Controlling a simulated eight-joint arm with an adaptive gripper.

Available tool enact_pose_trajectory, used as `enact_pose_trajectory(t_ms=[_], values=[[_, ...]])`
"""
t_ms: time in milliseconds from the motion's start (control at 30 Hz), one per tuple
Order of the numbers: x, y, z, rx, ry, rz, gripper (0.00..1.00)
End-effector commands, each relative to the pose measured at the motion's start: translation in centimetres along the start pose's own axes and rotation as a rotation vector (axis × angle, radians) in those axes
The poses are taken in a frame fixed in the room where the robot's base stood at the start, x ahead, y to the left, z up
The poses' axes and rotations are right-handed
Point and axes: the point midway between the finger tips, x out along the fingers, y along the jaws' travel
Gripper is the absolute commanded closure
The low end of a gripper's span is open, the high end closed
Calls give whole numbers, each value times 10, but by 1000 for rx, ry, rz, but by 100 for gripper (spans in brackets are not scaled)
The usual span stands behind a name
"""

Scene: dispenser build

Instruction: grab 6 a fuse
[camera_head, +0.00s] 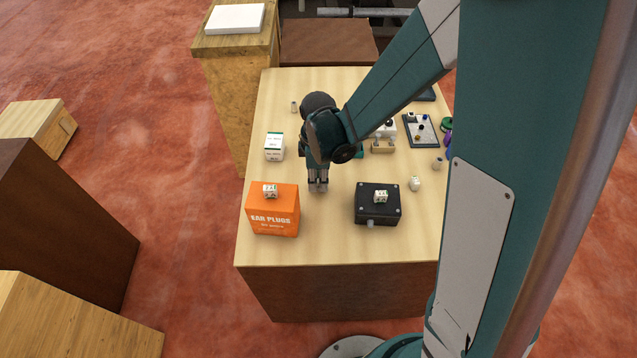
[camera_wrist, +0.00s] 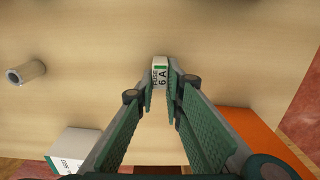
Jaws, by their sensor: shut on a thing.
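In the head view my gripper (camera_head: 318,187) points down over the table, just above and right of the orange ear plugs box. The held fuse is mostly hidden there. I cannot tell whether it touches the table. Similar small white blocks lie on the orange box (camera_head: 270,191), on the black box (camera_head: 380,196) and on the table (camera_head: 415,184).
The orange ear plugs box (camera_head: 273,220) and black box (camera_head: 377,215) stand near the front of the table (camera_head: 330,250). A white carton (camera_head: 274,153) stands left of my gripper, with a small cylinder (camera_head: 294,106) behind it. A dark tray (camera_head: 421,141) lies at right.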

Motion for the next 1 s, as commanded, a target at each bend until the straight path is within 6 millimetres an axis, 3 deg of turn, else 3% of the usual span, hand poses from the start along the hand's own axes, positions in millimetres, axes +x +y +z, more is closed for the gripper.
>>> enact_pose_trajectory(t_ms=[700, 1000], values=[[-75, 0, 0, 0, 0, 0, 97], [-91, 0, 0, 0, 0, 0, 97]])
